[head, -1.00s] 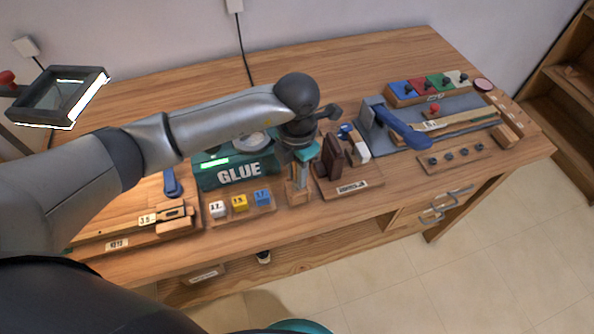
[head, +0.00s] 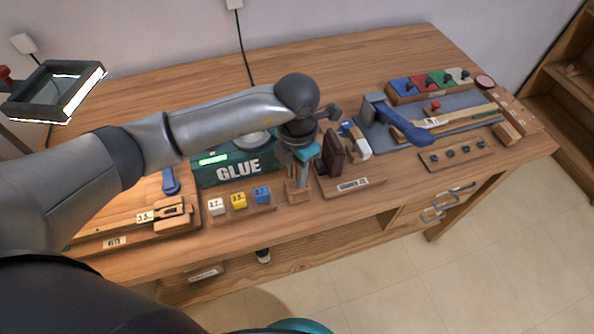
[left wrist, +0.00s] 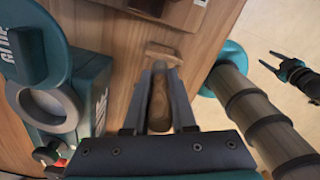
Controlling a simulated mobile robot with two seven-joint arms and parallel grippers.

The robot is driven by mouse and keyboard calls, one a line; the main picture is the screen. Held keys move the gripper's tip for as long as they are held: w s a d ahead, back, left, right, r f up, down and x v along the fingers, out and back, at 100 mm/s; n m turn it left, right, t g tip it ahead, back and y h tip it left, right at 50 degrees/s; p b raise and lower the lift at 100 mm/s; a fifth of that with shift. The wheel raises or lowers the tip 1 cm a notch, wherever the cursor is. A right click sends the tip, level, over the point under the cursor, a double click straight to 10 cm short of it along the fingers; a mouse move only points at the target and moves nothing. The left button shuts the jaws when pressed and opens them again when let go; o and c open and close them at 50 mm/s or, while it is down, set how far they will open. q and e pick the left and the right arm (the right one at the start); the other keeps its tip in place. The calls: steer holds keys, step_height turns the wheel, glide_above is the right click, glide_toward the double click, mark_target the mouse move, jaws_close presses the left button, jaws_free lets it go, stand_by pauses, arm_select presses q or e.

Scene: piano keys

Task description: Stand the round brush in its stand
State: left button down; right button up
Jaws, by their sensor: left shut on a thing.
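My left gripper (head: 299,180) points down at the front edge of the bench, beside the glue box. In the left wrist view its two fingers (left wrist: 158,85) are shut on a rounded brown wooden piece, which appears to be the round brush (left wrist: 158,108). A small wooden block, apparently the stand (left wrist: 163,53), lies just beyond the fingertips. In the head view the stand (head: 298,197) shows directly under the gripper. The brush's lower end is hidden, so I cannot tell whether it is in the stand. My right gripper (left wrist: 268,60) appears small and open over the floor.
The green glue box (head: 237,168) and a rack of numbered cubes (head: 240,203) stand close on the left. A wooden holder with dark brown blocks (head: 333,157) stands close on the right. The back of the workbench (head: 190,82) is clear.

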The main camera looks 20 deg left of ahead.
arm_select(q)
steer(key=shift+f, duration=0.1)
steer(key=shift+c, duration=1.3)
jaws_free()
steer(key=shift+r+p, duration=2.7)
steer(key=shift+r, duration=0.85)
steer(key=shift+s+f, duration=0.1)
